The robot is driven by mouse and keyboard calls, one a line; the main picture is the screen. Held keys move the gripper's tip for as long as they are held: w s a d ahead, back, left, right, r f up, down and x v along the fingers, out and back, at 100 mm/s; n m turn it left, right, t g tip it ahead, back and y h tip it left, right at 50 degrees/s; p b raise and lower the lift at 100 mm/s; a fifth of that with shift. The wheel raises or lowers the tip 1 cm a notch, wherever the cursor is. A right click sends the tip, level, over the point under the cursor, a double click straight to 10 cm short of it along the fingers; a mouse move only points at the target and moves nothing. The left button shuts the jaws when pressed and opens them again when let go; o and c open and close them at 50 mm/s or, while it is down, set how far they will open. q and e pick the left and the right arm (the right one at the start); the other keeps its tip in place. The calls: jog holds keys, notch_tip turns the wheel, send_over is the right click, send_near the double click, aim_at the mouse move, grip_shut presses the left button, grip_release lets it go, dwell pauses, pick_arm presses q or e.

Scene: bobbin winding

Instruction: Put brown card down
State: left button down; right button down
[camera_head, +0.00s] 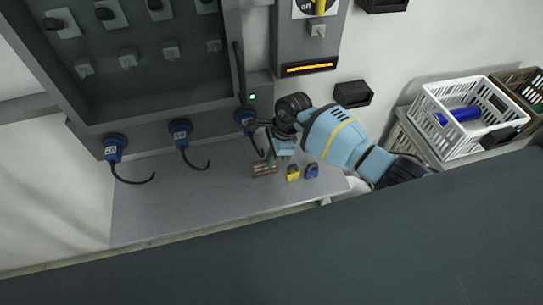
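The brown card (264,169) is a small brown rectangle with light marks, low in the middle of the picture over the grey shelf. My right gripper (273,153) points down just above and beside it, reached by my light-blue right arm from the right. The fingers are small and dark here. I cannot tell whether they touch the card, or whether the card rests flat on the shelf. My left gripper is not in view.
A yellow piece (293,173) and a blue piece (312,170) sit right of the card. Blue holders with black hooks (181,132) stand along the shelf's back. The grey shelf (190,212) is clear at left. A white crate (452,144) stands at far right.

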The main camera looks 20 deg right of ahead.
jog(key=shift+f, duration=0.1)
jog(key=shift+f, duration=0.15)
jog(key=c, duration=1.6)
grip_release()
jog(key=shift+r, duration=0.5)
jog(key=v, duration=1.1)
jog(key=shift+d+r, duration=0.15)
jog(key=shift+r, duration=0.1)
